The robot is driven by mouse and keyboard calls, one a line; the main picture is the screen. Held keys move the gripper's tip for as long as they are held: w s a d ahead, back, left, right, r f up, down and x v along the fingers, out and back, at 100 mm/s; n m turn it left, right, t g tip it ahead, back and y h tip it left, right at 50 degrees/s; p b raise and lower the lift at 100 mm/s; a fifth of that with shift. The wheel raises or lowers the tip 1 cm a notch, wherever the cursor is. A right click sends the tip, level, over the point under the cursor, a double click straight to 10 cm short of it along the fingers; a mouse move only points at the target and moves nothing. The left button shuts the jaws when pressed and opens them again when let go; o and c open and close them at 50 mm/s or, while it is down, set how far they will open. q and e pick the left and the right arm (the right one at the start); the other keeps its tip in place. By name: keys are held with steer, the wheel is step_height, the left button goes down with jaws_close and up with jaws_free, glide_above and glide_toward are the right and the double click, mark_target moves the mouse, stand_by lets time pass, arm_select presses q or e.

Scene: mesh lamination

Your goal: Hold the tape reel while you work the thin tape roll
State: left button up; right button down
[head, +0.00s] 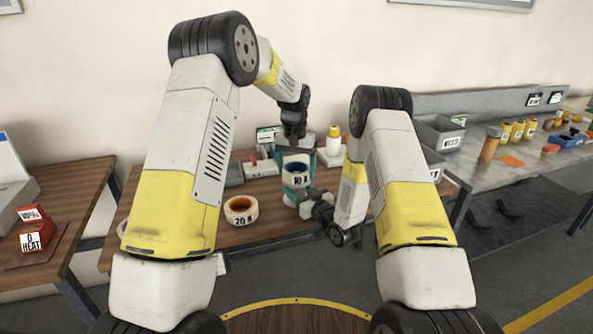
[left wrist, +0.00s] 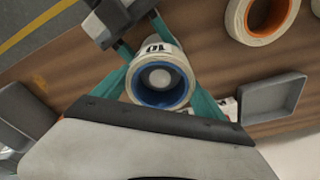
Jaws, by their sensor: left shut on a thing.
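A white roll with a blue core (head: 296,181), marked with a number and N, is upright between the fingers of my left gripper (head: 294,168). In the left wrist view the same roll (left wrist: 160,78) sits between the left gripper's teal fingers, with a pale round thing inside its core. My right gripper (head: 300,202) is close against the front lower side of this roll; whether its fingers close on anything is hidden. A wider white roll with an orange core (head: 241,210), marked 20 N, lies on the table to the left, apart from both grippers.
The brown table (head: 270,225) holds a grey tray (left wrist: 273,97) and a white stand with a yellow-capped bottle (head: 333,140). A grey bench (head: 490,180) with bins stands to the right. A side table with a HEAT box (head: 37,238) is at left.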

arm_select(q)
steer(key=shift+r, duration=3.65)
arm_select(e)
steer(key=c, duration=0.5)
jaws_free()
steer(key=shift+s+d, duration=0.1)
